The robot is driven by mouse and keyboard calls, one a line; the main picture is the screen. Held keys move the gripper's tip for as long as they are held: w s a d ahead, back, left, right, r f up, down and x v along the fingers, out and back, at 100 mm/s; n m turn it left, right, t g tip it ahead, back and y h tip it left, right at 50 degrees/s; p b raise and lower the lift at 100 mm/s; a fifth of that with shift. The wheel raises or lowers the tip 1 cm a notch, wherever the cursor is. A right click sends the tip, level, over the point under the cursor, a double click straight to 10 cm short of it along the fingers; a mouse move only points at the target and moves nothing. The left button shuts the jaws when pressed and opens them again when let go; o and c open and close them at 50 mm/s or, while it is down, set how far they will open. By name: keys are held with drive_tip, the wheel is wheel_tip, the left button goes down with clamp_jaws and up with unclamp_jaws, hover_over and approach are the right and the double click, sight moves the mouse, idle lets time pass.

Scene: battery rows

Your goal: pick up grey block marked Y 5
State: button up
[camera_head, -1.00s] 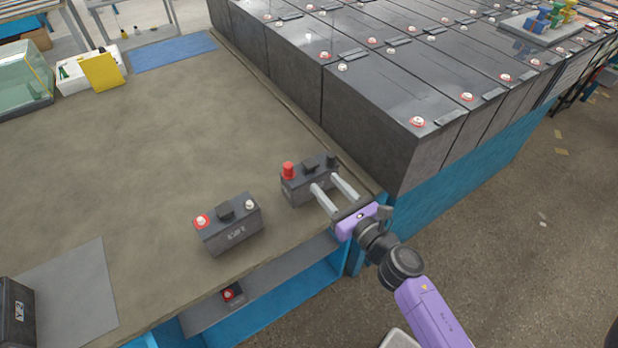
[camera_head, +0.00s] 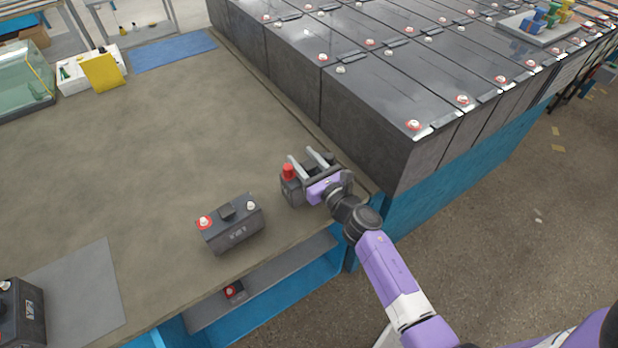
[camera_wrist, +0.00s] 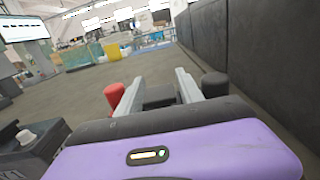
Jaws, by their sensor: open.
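A dark grey block (camera_head: 290,191) with a red post and a black post stands upright near the right front corner of the bench. My gripper (camera_head: 300,155) is open, with its fingers over the top of this block. In the wrist view the fingers (camera_wrist: 161,76) lie between its red post and its black post, either side of the raised dark middle part (camera_wrist: 159,96). I cannot tell whether they touch it. The block's marking is hidden. A second dark block (camera_head: 231,231) stands to the left; its marking is not clearly readable. A third block (camera_head: 22,315) is at the lower left.
Large dark batteries (camera_head: 370,115) form a tall row along the bench's right side. A grey mat (camera_head: 85,290) lies at the front left. The middle of the brown bench top (camera_head: 150,140) is clear. Another small block (camera_head: 234,291) sits on the shelf below.

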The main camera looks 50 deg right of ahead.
drive_tip(key=shift+w, duration=0.15)
clamp_jaws()
idle(1.3)
drive_tip(key=shift+r, duration=0.25)
